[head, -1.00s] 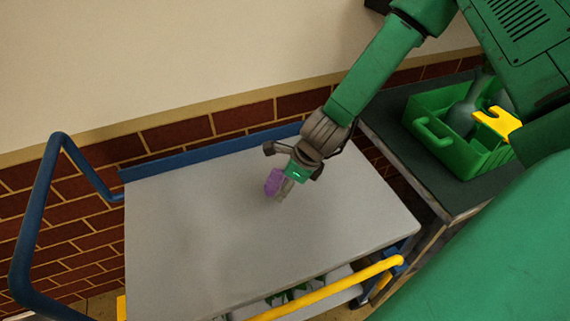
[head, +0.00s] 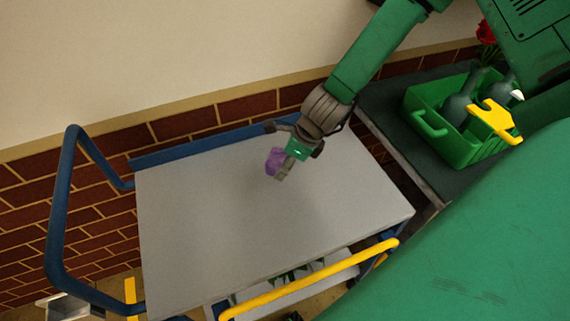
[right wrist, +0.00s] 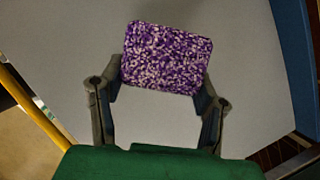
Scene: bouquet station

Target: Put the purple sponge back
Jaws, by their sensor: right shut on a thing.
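The purple speckled sponge (head: 274,161) is at the fingertips of my right gripper (head: 282,171), over the grey top of the cart (head: 190,230). In the right wrist view the sponge (right wrist: 166,57) sits between the two fingers of my right gripper (right wrist: 160,88), which are shut on it from its two sides. The sponge looks held above the cart top, but the exact gap is hard to tell. My left gripper is not in view.
The cart has a blue handle (head: 62,195) and a yellow rail (head: 310,279). Its top looks clear. A brick wall runs behind.

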